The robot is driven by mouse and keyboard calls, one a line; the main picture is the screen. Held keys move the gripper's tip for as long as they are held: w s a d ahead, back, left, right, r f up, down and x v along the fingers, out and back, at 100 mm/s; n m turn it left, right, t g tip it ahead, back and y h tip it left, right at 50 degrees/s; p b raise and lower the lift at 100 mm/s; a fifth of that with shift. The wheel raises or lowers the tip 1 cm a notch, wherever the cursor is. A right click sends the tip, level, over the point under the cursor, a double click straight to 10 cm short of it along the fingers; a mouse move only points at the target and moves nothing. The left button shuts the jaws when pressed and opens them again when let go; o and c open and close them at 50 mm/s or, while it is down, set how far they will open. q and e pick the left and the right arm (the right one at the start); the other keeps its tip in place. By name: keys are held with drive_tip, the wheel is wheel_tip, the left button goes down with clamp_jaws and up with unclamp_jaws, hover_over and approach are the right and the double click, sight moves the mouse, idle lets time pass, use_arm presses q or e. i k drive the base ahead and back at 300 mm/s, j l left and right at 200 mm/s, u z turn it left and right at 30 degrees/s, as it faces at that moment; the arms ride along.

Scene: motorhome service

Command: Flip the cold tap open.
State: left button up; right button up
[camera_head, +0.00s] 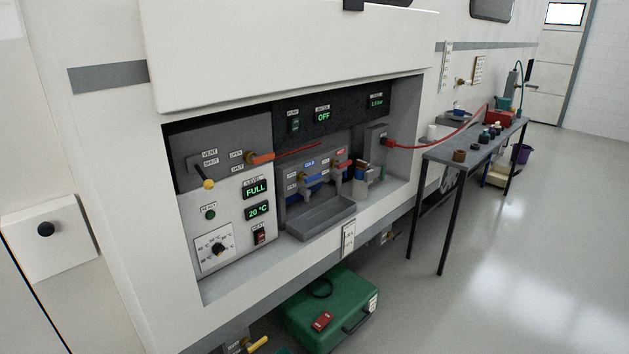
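The cold tap (311,178) is a small tap with a blue lever, under a blue label on the grey panel inside the open service bay. Its lever looks roughly level, but it is too small to tell its exact setting. The hot tap (337,168), under a red label, is just right of it. A grey drip tray (318,219) juts out below both taps. Neither of my grippers is in view.
Left of the taps are a yellow-knobbed lever (208,184), an orange lever (261,158) and a white control panel (231,222). A cup (361,188) stands at right. A green case (328,309) lies on the floor below; a dark table (470,150) stands right.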

sight(316, 176)
drive_tip(key=i+l+z, duration=0.2)
drive_tip(key=i+l, duration=0.15)
drive_tip(key=i, duration=0.4)
drive_tip(key=i+l+z, duration=0.2)
drive_tip(key=i, duration=0.6)
drive_tip(key=i+l+z, duration=0.2)
drive_tip(key=i, duration=0.6)
